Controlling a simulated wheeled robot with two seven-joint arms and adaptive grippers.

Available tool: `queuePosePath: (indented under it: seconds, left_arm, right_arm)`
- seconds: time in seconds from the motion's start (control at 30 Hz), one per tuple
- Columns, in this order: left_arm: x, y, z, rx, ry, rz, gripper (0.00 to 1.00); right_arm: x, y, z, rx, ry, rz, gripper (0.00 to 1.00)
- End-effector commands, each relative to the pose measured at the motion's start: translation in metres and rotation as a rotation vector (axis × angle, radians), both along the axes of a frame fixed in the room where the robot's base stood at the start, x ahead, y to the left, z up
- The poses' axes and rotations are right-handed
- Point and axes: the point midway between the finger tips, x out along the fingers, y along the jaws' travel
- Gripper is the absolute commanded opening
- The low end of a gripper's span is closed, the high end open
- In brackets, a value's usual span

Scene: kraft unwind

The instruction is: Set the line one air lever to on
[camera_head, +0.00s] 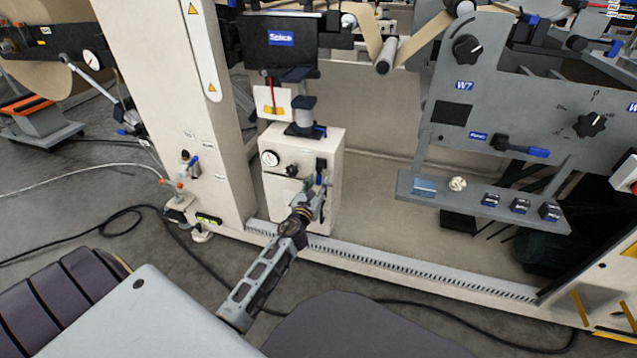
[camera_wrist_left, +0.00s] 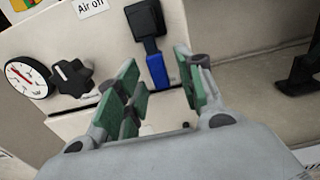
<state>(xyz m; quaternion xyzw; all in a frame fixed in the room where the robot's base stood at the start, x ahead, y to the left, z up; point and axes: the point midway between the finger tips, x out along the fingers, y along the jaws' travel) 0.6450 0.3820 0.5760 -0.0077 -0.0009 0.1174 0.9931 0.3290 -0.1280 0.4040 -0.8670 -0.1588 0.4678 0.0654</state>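The air lever (camera_wrist_left: 157,68) is on the front of a cream cabinet (camera_head: 333,142). In the left wrist view it has a black square head and a blue handle hanging down. A label reading "Air off" (camera_wrist_left: 90,6) is to its upper left. In the head view the lever's dark head (camera_head: 321,164) shows just above my left gripper (camera_head: 315,193), which partly hides the handle. In the left wrist view my left gripper (camera_wrist_left: 160,78) is open, with green-padded fingers on both sides of the blue handle's lower end. I cannot tell whether they touch it. My right gripper is out of view.
A round gauge (camera_wrist_left: 25,77) and a black knob (camera_wrist_left: 72,78) are left of the lever. A cream machine column (camera_head: 185,100) stands left of the cabinet. A grey panel (camera_head: 480,199) with blue-black blocks is at the right. Black cables lie on the floor.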

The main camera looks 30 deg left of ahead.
Motion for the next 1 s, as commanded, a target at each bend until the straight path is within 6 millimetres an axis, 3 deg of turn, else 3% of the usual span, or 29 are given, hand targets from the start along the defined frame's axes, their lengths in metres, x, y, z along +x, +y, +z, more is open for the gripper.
queuePosePath:
  seconds: [1.0]
  left_arm:
    - [-0.085, -0.021, -0.001, -0.002, 0.001, 0.000, 0.38]
  right_arm:
    - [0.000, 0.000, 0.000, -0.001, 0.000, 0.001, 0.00]
